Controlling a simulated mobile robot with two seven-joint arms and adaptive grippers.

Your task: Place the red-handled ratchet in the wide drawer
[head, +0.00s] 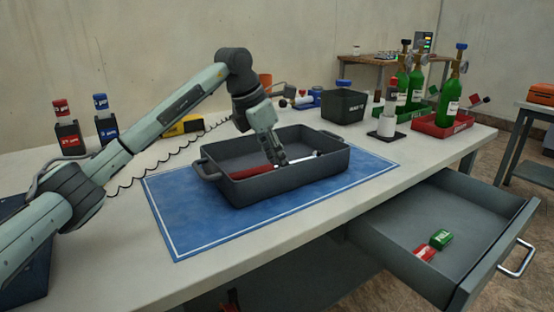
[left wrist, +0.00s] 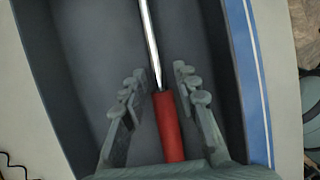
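The red-handled ratchet (head: 252,172) lies in the grey two-handled tray (head: 272,190) on the blue mat. Its red handle (left wrist: 169,128) and silver shaft (left wrist: 150,45) show in the left wrist view. My left gripper (head: 281,160) reaches down into the tray over the ratchet. In the left wrist view my left gripper (left wrist: 157,88) is open, with a finger on each side of the handle's shaft end and a gap on both sides. The wide drawer (head: 452,220) is pulled out at the right, under the tabletop. My right gripper is not in view.
A red block (head: 425,252) and a green block (head: 441,239) lie in the drawer; much of its floor is bare. The blue mat (head: 180,218) has free room around the tray.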

